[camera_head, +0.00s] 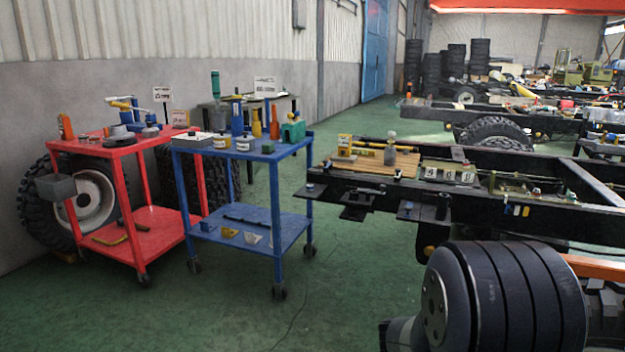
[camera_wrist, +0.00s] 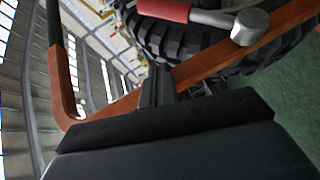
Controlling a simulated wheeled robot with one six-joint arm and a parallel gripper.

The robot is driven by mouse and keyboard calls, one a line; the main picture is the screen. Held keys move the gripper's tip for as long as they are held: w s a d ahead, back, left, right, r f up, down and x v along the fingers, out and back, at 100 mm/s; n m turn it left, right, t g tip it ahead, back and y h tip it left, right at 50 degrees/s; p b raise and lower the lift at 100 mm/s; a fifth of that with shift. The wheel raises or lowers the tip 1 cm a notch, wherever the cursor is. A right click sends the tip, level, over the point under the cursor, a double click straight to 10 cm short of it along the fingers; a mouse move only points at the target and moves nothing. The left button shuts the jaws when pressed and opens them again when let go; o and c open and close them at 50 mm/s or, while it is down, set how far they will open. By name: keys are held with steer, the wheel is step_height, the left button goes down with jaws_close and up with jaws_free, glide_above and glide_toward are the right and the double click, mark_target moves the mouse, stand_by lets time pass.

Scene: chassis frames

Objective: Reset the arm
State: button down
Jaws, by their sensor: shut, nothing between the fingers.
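My gripper (camera_wrist: 158,88) shows in the wrist view as dark narrow fingers beyond a wide black body along the bottom. The fingers are together and nothing is held between them. The wrist view is strongly tilted. A red and grey tool-like thing with a round metal end (camera_wrist: 250,27) shows at its top, apart from the fingers. I cannot make out my gripper in the head view.
A red cart (camera_head: 160,217) and a blue cart (camera_head: 230,207), both loaded with items, stand at left. A black chassis frame (camera_head: 370,183) with a wooden board (camera_head: 375,160) stretches right. Green floor (camera_head: 345,270) is clear between. An orange bar (camera_wrist: 190,68) and tyre (camera_wrist: 180,42) lie close to my gripper.

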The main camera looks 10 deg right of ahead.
steer(key=w+a+n+h+p, duration=0.1)
steer(key=w+a, duration=0.3)
steer(key=a, duration=0.4)
steer(key=shift+w+a+f+n+h+p, duration=0.25)
steer(key=shift+f+h, duration=0.2)
steer(key=shift+h, duration=0.45)
steer(key=shift+s, duration=0.1)
